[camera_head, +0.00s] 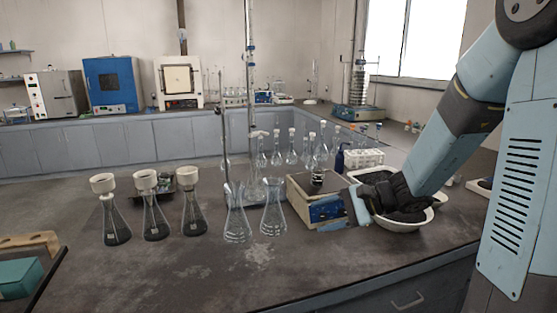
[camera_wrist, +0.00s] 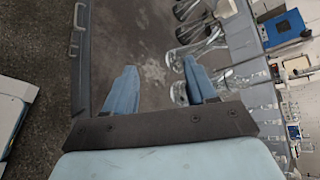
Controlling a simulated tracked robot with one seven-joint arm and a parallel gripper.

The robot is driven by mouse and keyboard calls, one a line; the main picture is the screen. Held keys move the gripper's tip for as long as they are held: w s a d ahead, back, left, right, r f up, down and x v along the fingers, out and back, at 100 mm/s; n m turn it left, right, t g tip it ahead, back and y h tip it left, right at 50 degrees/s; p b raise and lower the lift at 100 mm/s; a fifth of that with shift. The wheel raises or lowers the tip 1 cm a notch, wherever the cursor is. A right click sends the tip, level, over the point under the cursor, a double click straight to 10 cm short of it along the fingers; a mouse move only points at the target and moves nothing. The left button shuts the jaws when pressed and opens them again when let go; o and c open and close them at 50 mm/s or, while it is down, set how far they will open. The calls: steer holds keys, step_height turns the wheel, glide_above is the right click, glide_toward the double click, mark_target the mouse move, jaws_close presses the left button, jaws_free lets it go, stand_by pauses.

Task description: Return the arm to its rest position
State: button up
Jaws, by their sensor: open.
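My arm reaches down from the upper right of the head view, with light blue links and a dark wrist. My gripper (camera_head: 357,207) is low over the dark bench, just right of the box-shaped instrument and in front of the white basins. In the wrist view my gripper (camera_wrist: 160,84) shows two blue fingers spread wide apart, with nothing between them but the bench surface behind. One finger mostly hides the other in the head view. I cannot tell whether the gripper touches the instrument.
The box-shaped instrument (camera_head: 316,203) stands close to my gripper. White basins (camera_head: 403,226) lie behind my wrist. Two clear flasks (camera_head: 272,212) and several funnel-topped flasks (camera_head: 152,216) stand to the left. A sieve stack (camera_head: 358,90) stands farther back. The bench front (camera_head: 260,268) is clear.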

steer(key=s+d+r+n+g+h, duration=0.1)
steer(key=s+r+n+h, duration=0.15)
steer(key=s, duration=0.35)
steer(key=s+d+r+n+g+h, duration=0.1)
steer(key=s+n+h, duration=0.3)
steer(key=s, duration=0.1)
steer(key=s+d+r+n+t+h, duration=0.3)
steer(key=s+d+r+t+h, duration=0.1)
steer(key=s+d+r+h, duration=0.2)
steer(key=s+d+r, duration=0.1)
steer(key=d+r, duration=0.1)
steer(key=d, duration=0.1)
steer(key=shift+s+d+r, duration=0.15)
steer(key=shift+s+d, duration=0.15)
steer(key=shift+s, duration=0.1)
stand_by(0.8)
